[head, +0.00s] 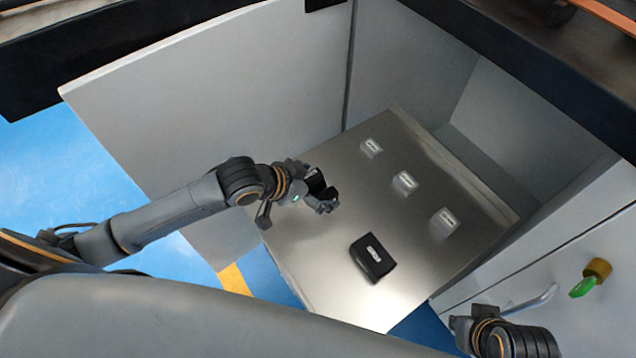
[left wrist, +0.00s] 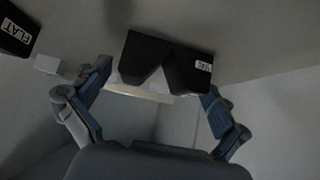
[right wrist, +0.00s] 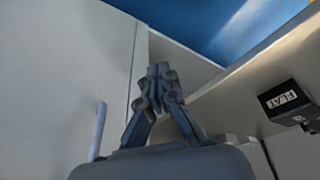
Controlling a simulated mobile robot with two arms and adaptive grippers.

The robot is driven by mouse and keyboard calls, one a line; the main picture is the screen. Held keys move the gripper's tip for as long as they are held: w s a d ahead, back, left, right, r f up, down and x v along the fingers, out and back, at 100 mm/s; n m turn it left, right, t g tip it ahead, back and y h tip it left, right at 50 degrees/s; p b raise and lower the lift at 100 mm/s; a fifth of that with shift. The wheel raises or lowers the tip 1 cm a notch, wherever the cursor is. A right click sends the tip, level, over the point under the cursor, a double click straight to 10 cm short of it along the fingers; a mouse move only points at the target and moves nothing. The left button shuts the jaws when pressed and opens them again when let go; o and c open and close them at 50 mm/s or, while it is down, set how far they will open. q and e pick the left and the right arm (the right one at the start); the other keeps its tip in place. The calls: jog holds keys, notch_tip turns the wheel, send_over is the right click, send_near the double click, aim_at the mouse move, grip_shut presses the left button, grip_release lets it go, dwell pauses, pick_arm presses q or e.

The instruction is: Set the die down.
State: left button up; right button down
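A black die with a V-shaped notch and a small white label (left wrist: 190,62) is between the fingers of my left gripper (left wrist: 160,80). The fingers lie against its two ends, and its notch faces away from the table surface. In the head view my left gripper (head: 318,190) is over the left part of the metal table (head: 310,275), with the dark die partly hidden by the fingers. Whether the die touches the table is unclear. My right gripper (right wrist: 158,85) is empty with its fingertips together; it is also at the bottom right in the head view (head: 458,325).
A black die labelled FLAT (head: 372,258) lies on the table's front part. Three silver blocks (head: 371,148) (head: 405,182) (head: 444,222) stand in a diagonal row behind it. Grey panels wall the left and back. A green key (head: 583,288) is on the right panel. Bare tabletop lies between the dies.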

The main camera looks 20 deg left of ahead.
pick_arm(q)
jog(key=shift+r, duration=0.15)
jog(key=p+v, duration=0.2)
jog(key=v, duration=0.4)
jog(key=p+v, duration=0.1)
jog(key=v, duration=0.5)
pick_arm(e)
jog(key=x, duration=0.5)
jog(key=shift+a, duration=0.1)
